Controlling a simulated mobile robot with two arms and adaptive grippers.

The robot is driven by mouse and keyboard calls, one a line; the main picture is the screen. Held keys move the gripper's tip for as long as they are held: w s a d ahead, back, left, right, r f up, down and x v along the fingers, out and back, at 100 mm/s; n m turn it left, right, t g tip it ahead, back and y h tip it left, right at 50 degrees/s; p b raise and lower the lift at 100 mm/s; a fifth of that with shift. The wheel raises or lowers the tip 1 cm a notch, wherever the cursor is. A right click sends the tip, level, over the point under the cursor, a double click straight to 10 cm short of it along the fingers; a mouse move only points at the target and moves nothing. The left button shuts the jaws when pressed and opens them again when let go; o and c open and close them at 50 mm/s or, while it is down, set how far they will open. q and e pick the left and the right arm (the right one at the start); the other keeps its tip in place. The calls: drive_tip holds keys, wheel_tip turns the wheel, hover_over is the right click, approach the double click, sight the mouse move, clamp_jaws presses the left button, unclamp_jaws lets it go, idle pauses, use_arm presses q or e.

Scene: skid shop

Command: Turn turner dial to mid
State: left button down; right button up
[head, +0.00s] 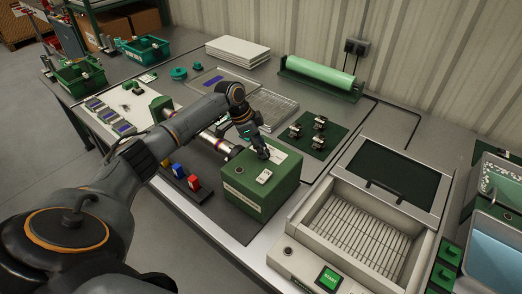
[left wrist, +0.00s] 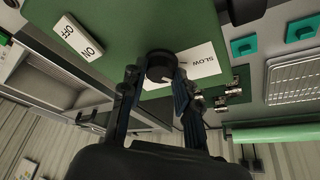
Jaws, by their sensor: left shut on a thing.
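The turner is a green box (head: 255,205) on the bench in the head view, with a white ON/OFF switch plate (head: 264,176) on its top. In the left wrist view the same plate (left wrist: 78,36) shows at upper left. The black round turner dial (left wrist: 160,67) sits beside a white label (left wrist: 200,62) reading SLOW. My left gripper (head: 262,153) reaches down onto the box top and hides the dial in the head view. In the left wrist view its two fingers (left wrist: 158,80) are shut around the dial. I cannot read the dial's pointer clearly. My right gripper is out of view.
A metal rod (head: 215,143) extends left from the box, under my arm. Red, blue and yellow pieces (head: 186,177) stand close by. A tray with a grate (head: 365,225) is at right, and a dark green mat (head: 316,137) with small fittings lies behind.

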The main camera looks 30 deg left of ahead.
use_arm(q)
drive_tip(key=m+b, duration=0.1)
drive_tip(key=m+g+b, duration=0.1)
drive_tip(key=m, duration=0.1)
drive_tip(key=m+b, duration=0.1)
drive_tip(key=shift+w+f+h, duration=0.15)
drive_tip(key=shift+w+h, duration=0.1)
drive_tip(key=shift+h, duration=0.15)
drive_tip(key=shift+a+m+g+b, duration=0.1)
drive_tip(key=shift+m+g+b, duration=0.5)
drive_tip(key=shift+m+b, duration=0.6)
drive_tip(key=shift+m, duration=0.3)
drive_tip(key=c, duration=1)
unclamp_jaws()
drive_tip(key=shift+r, duration=0.2)
drive_tip(key=v, duration=1.2)
drive_tip(key=shift+w, duration=0.15)
drive_tip(key=shift+f, duration=0.1)
